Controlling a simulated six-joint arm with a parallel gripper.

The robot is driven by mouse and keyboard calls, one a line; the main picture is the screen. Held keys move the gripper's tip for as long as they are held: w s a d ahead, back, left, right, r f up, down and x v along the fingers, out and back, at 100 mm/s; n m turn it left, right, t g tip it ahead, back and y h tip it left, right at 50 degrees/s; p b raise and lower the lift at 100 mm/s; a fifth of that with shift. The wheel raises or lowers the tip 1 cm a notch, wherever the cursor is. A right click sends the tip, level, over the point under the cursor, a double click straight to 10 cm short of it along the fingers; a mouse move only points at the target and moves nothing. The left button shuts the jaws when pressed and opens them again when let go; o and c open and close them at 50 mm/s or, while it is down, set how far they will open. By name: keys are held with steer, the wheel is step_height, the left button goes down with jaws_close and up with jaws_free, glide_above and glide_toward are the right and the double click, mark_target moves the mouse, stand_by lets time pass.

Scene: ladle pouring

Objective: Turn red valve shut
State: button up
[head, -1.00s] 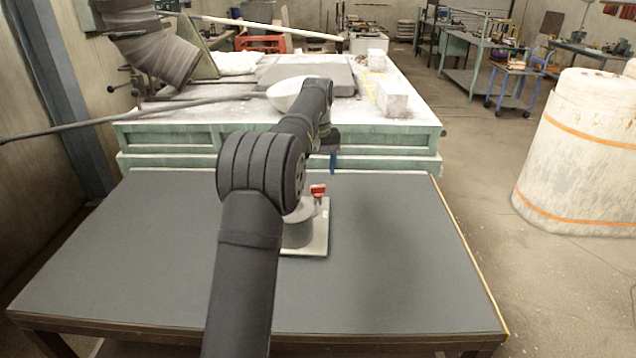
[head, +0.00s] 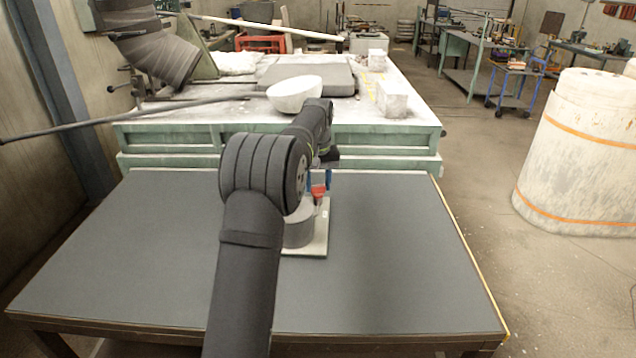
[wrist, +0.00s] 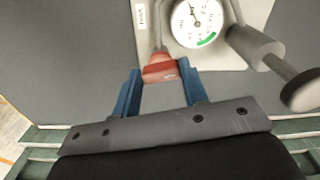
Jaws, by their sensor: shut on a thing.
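The red valve handle (wrist: 160,68) is in the wrist view, between the tips of my gripper's blue fingers (wrist: 160,76). My gripper is shut on it, one finger at each side. In the head view the red handle (head: 318,191) shows just below my gripper (head: 319,180), beside a grey cylinder. The valve sits on a pale plate (wrist: 222,48) with a round white gauge (wrist: 197,20) that has a green arc. My arm hides part of the plate in the head view.
A grey cylinder (head: 298,228) stands on the plate close to the handle; a cylindrical fitting (wrist: 257,48) shows right of the gauge in the wrist view. The dark tabletop (head: 400,260) is otherwise clear. Behind it stands a green-sided bench with a white bowl (head: 294,94).

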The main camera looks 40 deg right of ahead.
mark_target(318, 186)
steer(key=shift+m, duration=1.4)
steer(key=o, duration=1)
step_height(318, 186, up, 17)
steer(key=shift+r, duration=0.2)
steer(key=shift+f, duration=0.15)
step_height(318, 186, down, 17)
steer(key=shift+f, duration=0.1)
